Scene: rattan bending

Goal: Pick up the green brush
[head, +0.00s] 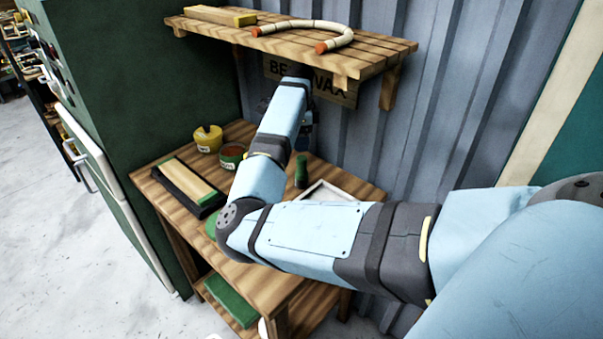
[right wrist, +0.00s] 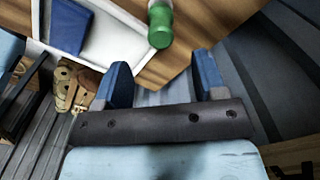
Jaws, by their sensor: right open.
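A green upright object, which looks like the green brush (head: 301,171), stands on the wooden bench beside a white tray. In the right wrist view a green rounded piece with a pale end (right wrist: 160,27) shows at the top, beyond my fingertips; it seems to be the same object. My right gripper (right wrist: 163,76) is open, with two dark blue fingers apart and nothing between them. In the head view my right arm reaches over the bench and largely hides this gripper (head: 303,134) near the wall. My left gripper is not in view.
The bench holds a white tray (head: 335,192), a yellow pot (head: 208,140), a reddish pot (head: 232,155) and a dark tray with a pale block (head: 190,181). A slatted shelf (head: 375,50) with a bent rattan piece (head: 310,28) overhangs the bench. A green cabinet (head: 150,70) stands left.

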